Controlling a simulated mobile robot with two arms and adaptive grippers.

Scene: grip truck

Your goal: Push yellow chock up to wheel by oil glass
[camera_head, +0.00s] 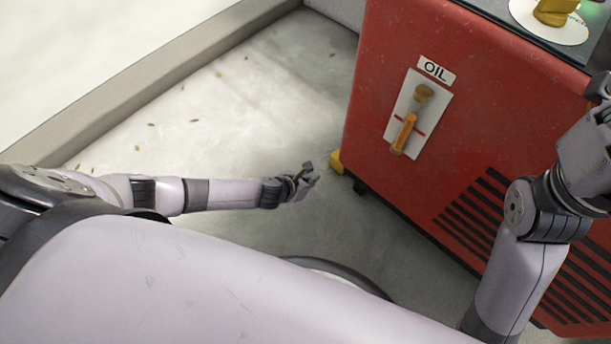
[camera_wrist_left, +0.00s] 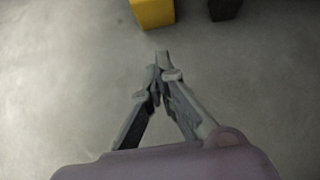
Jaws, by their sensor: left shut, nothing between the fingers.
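The yellow chock (camera_head: 337,162) lies on the floor at the lower left corner of the red machine, partly hidden by it in the head view. In the left wrist view the chock (camera_wrist_left: 153,12) is at the top edge, partly cut off. A black wheel (camera_head: 359,187) shows under the machine; a dark block, likely this wheel (camera_wrist_left: 224,8), is right of the chock in the wrist view, with a gap between them. The oil glass (camera_head: 405,131) is an amber tube on the machine's front. My left gripper (camera_head: 309,176) is shut and empty, just short of the chock.
The red machine (camera_head: 480,120) with an OIL label fills the right side. Concrete floor with scattered leaves (camera_head: 240,110) is open to the left, bounded by a low kerb (camera_head: 130,90). My right arm is raised at the right, near the machine.

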